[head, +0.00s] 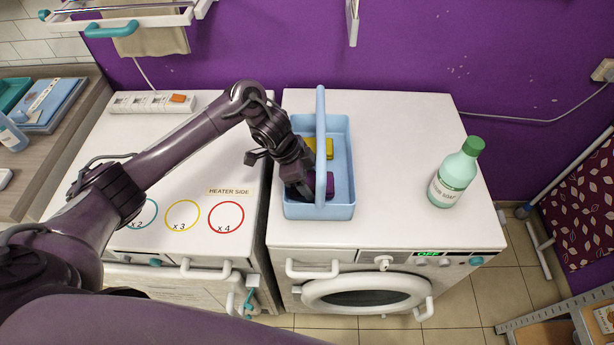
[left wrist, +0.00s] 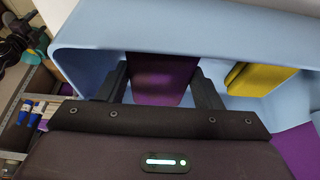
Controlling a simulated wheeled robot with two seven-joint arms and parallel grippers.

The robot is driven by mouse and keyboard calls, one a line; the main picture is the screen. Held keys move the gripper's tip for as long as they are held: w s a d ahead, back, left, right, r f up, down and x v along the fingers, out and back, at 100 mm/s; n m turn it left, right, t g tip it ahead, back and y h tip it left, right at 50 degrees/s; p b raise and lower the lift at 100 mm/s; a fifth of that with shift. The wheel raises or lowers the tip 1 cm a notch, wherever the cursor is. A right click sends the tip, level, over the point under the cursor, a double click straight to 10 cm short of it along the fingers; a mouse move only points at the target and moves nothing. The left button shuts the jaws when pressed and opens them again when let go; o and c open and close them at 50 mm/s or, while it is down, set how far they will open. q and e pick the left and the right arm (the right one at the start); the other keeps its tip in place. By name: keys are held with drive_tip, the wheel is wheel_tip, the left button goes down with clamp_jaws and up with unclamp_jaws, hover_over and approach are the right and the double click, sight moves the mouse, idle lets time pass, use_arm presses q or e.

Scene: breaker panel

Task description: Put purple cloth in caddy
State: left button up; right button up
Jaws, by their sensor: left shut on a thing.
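The light blue caddy (head: 342,208) stands on the white washing machine, its handle arching over the middle. The purple cloth (head: 328,183) is inside the caddy, in its front part. My left gripper (head: 308,190) reaches into the caddy from the left and is shut on the purple cloth; its fingertips are partly hidden in the head view. In the left wrist view the cloth (left wrist: 162,80) is between the two fingers, with the caddy wall (left wrist: 90,45) beside it.
A yellow cloth (head: 325,147) lies in the caddy behind the purple one. A green-capped bottle (head: 455,175) stands to the right on the washer. A power strip (head: 150,102) lies at the back left. The washer top between caddy and bottle is clear.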

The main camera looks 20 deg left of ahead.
use_arm(q)
drive_tip(key=shift+f, duration=0.35)
drive_tip(key=o, duration=1)
drive_tip(key=shift+o, duration=0.2)
drive_tip(key=shift+r, duration=0.1)
drive_tip(key=shift+r, duration=0.25)
drive_tip(key=v, duration=1.2)
drive_tip(key=shift+r+p, duration=0.3)
drive_tip(key=shift+p, duration=0.15)
drive_tip(key=shift+s+f, duration=0.1)
